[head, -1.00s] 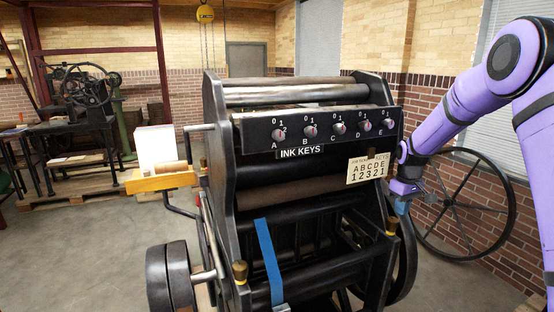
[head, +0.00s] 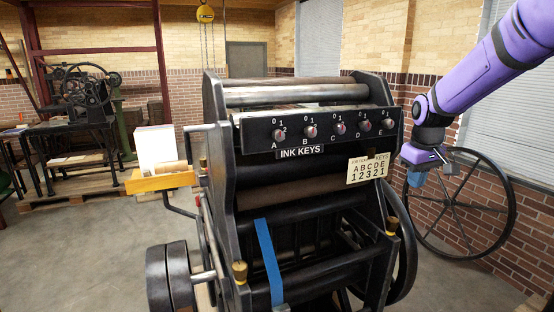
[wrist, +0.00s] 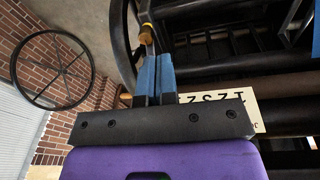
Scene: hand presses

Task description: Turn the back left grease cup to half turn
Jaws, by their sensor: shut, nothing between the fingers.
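The press (head: 300,203) stands in the middle of the head view. A small brass grease cup (head: 203,163) shows at its back left, partly hidden by the side frame. Other brass cups sit at the front left (head: 240,272) and front right (head: 392,225). My gripper (head: 416,180) is shut and empty, pointing down to the right of the press, far from the back left cup. In the wrist view its blue fingers (wrist: 155,62) are together, with a brass cup (wrist: 147,37) beyond their tips; I cannot tell a gap there.
The ink key panel (head: 318,129) crosses the top of the press, with a card (head: 367,170) below it. A large spoked wheel (head: 459,203) leans at the right wall. Open floor lies at left.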

